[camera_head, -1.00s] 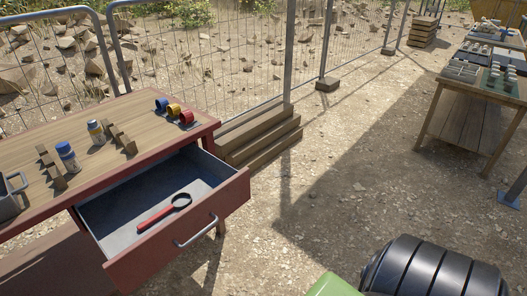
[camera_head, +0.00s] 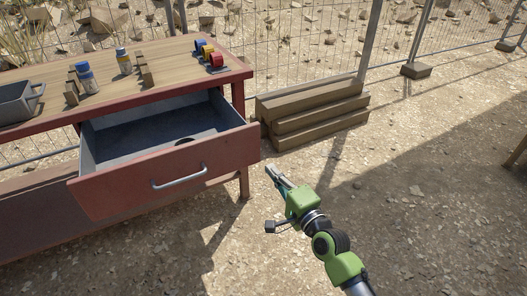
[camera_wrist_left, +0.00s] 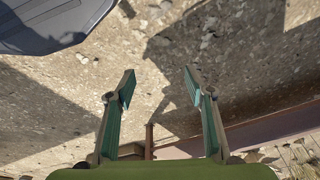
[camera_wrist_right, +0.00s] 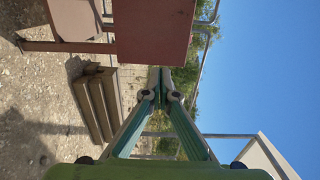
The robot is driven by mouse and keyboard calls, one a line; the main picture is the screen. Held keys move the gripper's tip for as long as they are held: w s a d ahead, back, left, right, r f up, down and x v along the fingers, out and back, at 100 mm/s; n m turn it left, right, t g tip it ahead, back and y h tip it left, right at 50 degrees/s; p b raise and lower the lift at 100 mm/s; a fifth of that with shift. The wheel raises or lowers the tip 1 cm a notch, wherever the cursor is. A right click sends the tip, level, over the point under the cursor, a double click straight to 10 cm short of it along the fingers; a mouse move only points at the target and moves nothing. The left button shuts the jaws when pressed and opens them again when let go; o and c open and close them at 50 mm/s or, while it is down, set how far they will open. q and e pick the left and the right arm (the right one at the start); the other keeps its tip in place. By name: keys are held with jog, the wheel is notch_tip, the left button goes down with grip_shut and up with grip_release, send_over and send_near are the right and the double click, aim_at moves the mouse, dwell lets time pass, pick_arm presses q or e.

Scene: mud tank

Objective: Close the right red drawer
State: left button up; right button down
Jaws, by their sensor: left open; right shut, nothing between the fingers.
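The red drawer (camera_head: 130,190) stands pulled out of the wooden-topped red table in the head view, with a grey metal handle (camera_head: 180,177) on its front. Its grey inside shows, with only a small dark part of something in it visible over the front. My right gripper (camera_head: 272,170) is shut and empty, to the right of the drawer front and apart from it. The drawer front (camera_wrist_right: 155,32) also shows at the top of the right wrist view, beyond the fingers. My left gripper (camera_wrist_left: 158,80) is open and empty over the ground; it is outside the head view.
Stacked timber (camera_head: 315,112) lies right of the table, before a wire fence. Open gravel lies in front.

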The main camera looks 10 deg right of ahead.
aim_at(250, 144)
jog(key=b+x, duration=0.2)
jog(key=x, duration=0.8)
jog(key=shift+w+f, duration=0.1)
jog(key=shift+f, duration=0.05)
pick_arm(q)
jog(key=w+v, duration=0.2)
jog(key=v, duration=0.6)
jog(key=shift+r+t, duration=0.25)
jog(key=shift+t, duration=0.05)
pick_arm(e)
jog(key=shift+w+a, duration=0.2)
jog(key=shift+w, duration=0.5)
